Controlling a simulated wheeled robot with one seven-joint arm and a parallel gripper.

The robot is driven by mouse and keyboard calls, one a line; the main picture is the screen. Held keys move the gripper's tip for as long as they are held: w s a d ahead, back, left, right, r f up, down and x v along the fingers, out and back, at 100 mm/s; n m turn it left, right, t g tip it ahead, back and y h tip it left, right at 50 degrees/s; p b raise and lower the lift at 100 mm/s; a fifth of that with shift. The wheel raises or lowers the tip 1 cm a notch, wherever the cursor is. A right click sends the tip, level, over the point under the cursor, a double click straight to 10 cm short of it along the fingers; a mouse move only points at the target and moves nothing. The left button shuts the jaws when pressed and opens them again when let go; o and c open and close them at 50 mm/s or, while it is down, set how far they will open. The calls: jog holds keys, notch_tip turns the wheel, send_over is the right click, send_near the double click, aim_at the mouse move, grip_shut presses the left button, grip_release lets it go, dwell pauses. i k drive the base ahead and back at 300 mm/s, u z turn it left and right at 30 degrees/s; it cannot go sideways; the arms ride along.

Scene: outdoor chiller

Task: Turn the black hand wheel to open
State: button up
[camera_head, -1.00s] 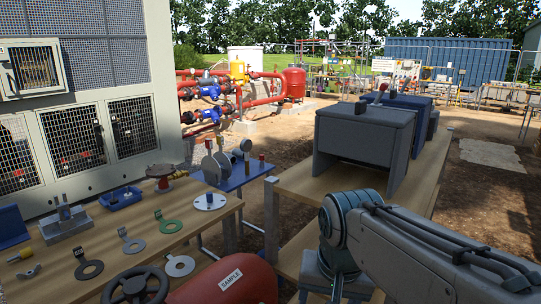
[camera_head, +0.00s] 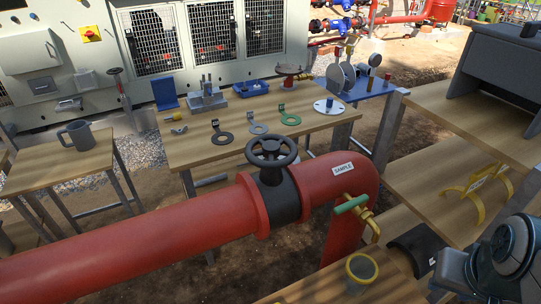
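The black hand wheel (camera_head: 271,151) sits on top of a black valve body (camera_head: 283,198) in a thick red pipe (camera_head: 140,248). It lies near the middle of the view, roughly level, with its spokes and hub showing. Nothing touches it. A part of my arm shows at the lower right corner, well to the right of the wheel. My gripper is not in view, so its state is hidden.
A green-handled brass tap (camera_head: 352,205) juts from the pipe's bend, right of the wheel. A workbench (camera_head: 190,150) with gaskets and fittings stands behind. A mug (camera_head: 77,133) stands on a left table. Wooden shelves (camera_head: 440,165) fill the right.

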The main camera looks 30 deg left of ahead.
aim_at(272, 144)
jog(key=k, duration=0.2)
jog(key=u, duration=1.3)
jog(key=i, duration=0.5)
jog(key=z, duration=0.05)
jog(key=k, duration=1.2)
jog(key=u, duration=0.6)
jog(key=i, duration=0.55)
jog(key=u, duration=0.35)
